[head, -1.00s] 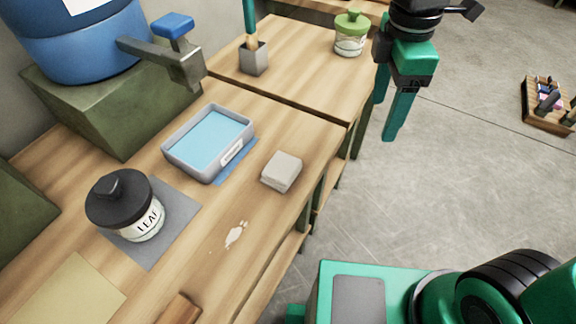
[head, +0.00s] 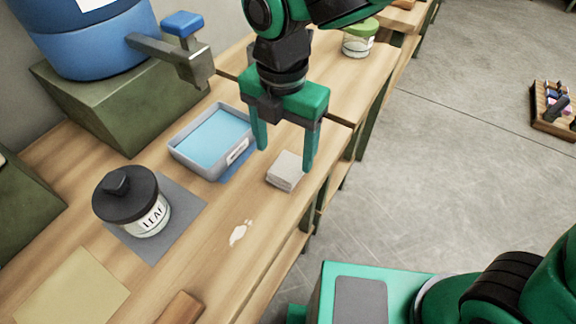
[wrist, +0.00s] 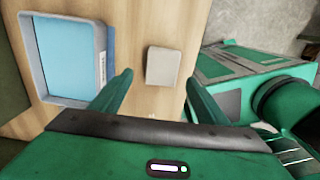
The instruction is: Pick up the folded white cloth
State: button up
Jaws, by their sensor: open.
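The folded white cloth (head: 285,170) is a small pale block lying on the wooden workbench, near its right edge. It also shows in the wrist view (wrist: 163,66), ahead of and between my two fingers. My gripper (head: 284,158) is open and empty, pointing down above the bench. In the head view its green fingers appear on either side of the cloth, above it. In the wrist view the fingertips (wrist: 160,80) do not touch the cloth.
A grey tray of blue liquid (head: 180,158) stands just left of the cloth. A jar marked LEAF (head: 150,215) stands on a grey mat. A blue barrel with a tap (head: 105,60) is behind. A green-lidded jar (head: 358,42) stands farther back. Bare bench with a white stain (head: 239,233) lies in front.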

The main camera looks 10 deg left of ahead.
aim_at(287, 166)
jog(key=f, duration=0.5)
jog(key=shift+w+d, duration=0.15)
jog(key=shift+d, duration=0.1)
jog(key=c, duration=1.2)
